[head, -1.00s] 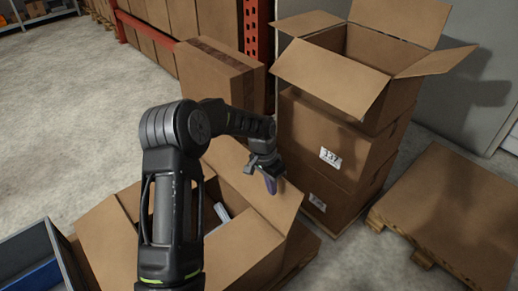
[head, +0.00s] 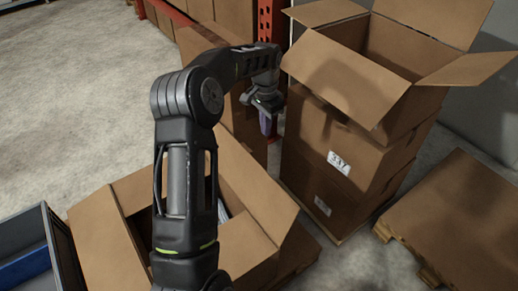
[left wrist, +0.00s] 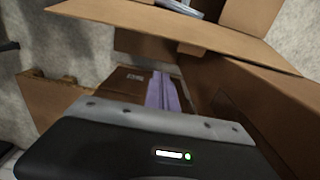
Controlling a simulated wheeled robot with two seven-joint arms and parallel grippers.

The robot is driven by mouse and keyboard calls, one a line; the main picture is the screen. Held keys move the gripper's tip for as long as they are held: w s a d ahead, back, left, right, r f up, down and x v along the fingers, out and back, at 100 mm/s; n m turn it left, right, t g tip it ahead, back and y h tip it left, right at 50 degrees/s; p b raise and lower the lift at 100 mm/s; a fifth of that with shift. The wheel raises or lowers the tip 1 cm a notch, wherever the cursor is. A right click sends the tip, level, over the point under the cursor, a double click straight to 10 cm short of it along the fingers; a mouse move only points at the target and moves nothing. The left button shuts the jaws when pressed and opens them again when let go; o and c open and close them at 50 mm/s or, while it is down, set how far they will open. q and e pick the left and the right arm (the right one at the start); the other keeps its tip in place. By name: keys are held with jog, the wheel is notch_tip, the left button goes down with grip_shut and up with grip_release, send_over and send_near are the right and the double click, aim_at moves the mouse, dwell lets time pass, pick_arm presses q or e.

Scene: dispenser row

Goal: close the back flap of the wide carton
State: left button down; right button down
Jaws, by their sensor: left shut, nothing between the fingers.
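The wide carton stands open low in the head view, partly hidden by my left arm. Its back flap (head: 254,188) stands up and tilts outward on the far side. A side flap (head: 100,238) spreads to the left and a near flap (head: 246,250) to the right. My left gripper (head: 265,122) is shut and empty, above and beyond the back flap, apart from it in the picture. In the left wrist view the purple fingers (left wrist: 163,95) are together, and a flap (left wrist: 175,30) crosses the top. My right gripper is not in view.
Stacked cartons (head: 340,165) with an open carton (head: 372,75) on top stand close right of my left gripper. A pallet (head: 465,215) lies at the right. A blue bin (head: 28,262) stands at the lower left. Bare floor (head: 70,110) is at the left.

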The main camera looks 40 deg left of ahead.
pick_arm(q)
jog(key=s+f+b, duration=0.1)
jog(key=s+f, duration=0.2)
jog(key=f, duration=0.5)
jog(key=shift+s+a+f, duration=0.2)
jog(key=shift+a+f, duration=0.2)
jog(key=shift+a, duration=0.05)
dwell(0.3)
